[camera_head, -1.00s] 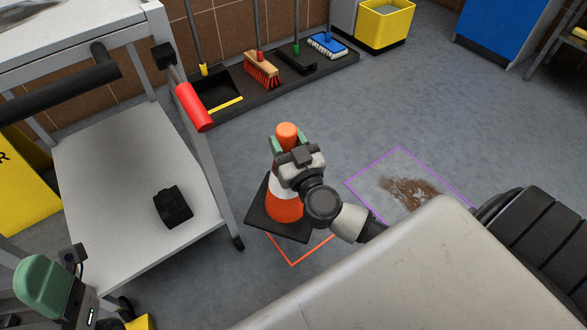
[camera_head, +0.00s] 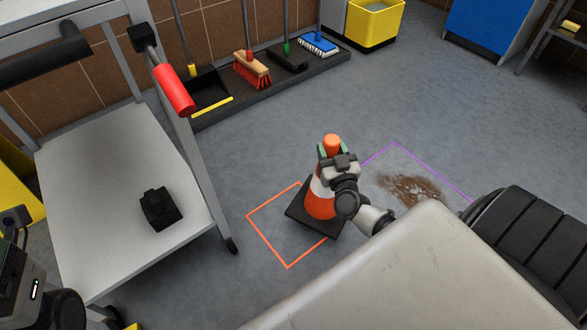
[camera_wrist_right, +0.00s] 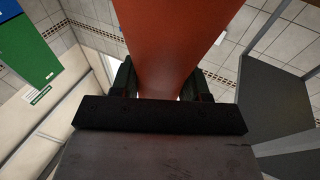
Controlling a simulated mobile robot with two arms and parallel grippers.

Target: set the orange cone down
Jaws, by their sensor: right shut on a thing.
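The orange cone (camera_head: 319,205) has a white band and a black square base. It stands nearly upright in the head view. My right gripper (camera_head: 336,154) is shut on its upper part, just below the tip. In the right wrist view the cone (camera_wrist_right: 170,40) fills the space between the dark fingers (camera_wrist_right: 162,82). The base overlaps the right part of an orange square outline (camera_head: 266,243) on the floor and hides that corner. I cannot tell whether the base touches the floor. Only part of my left arm shows at the lower left; its fingers are out of view.
A purple outline (camera_head: 432,169) around a brown stain (camera_head: 411,188) lies right of the cone. A grey cart (camera_head: 95,215) with a black object (camera_head: 160,208) stands at left. Brooms on a dark rack (camera_head: 290,80) line the wall. The floor between is free.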

